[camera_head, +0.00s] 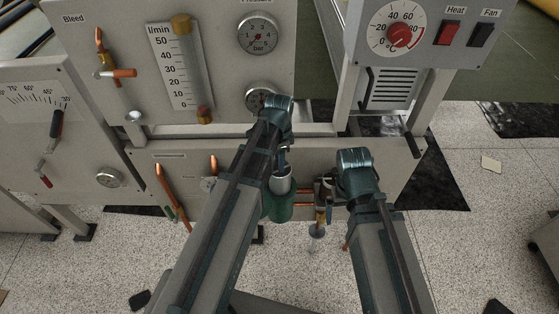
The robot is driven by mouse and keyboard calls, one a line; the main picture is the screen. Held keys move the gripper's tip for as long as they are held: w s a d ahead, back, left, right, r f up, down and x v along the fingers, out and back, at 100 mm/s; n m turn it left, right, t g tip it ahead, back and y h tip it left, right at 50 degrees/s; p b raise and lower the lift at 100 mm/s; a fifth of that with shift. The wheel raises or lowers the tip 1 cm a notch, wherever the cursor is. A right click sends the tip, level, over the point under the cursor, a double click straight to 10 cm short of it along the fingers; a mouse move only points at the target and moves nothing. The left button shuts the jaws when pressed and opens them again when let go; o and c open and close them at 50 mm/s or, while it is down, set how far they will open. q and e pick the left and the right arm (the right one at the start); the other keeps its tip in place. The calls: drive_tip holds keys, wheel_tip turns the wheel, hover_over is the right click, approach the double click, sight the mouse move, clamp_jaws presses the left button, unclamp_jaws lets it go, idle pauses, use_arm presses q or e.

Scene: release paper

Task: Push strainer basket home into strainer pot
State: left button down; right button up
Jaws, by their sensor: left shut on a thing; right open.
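The strainer pot (287,207) is a green cup on the lower front panel, partly covered by my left arm. The strainer basket (281,183) is a pale metal cylinder standing upright at the pot's mouth, its upper part showing above the rim. How deep it sits inside cannot be seen. My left gripper (283,164) points down and is shut on the top of the basket. My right gripper (327,189) is open, right of the pot, beside the copper and brass pipe fittings. Its fingers are small and partly hidden by its own wrist.
Copper pipes (305,205) run right from the pot to a vertical fitting (320,214). Two orange-handled levers (165,184) are left of my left arm. The flow tube (182,65), pressure gauge (259,34) and heater box (430,32) stand above.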

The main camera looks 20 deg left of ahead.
sight(279, 189)
use_arm(q)
drive_tip(key=shift+f+b, duration=0.55)
drive_tip(key=shift+f, duration=0.35)
drive_tip(key=shift+f+b, duration=7.05)
drive_tip(key=shift+c, duration=2.3)
unclamp_jaws()
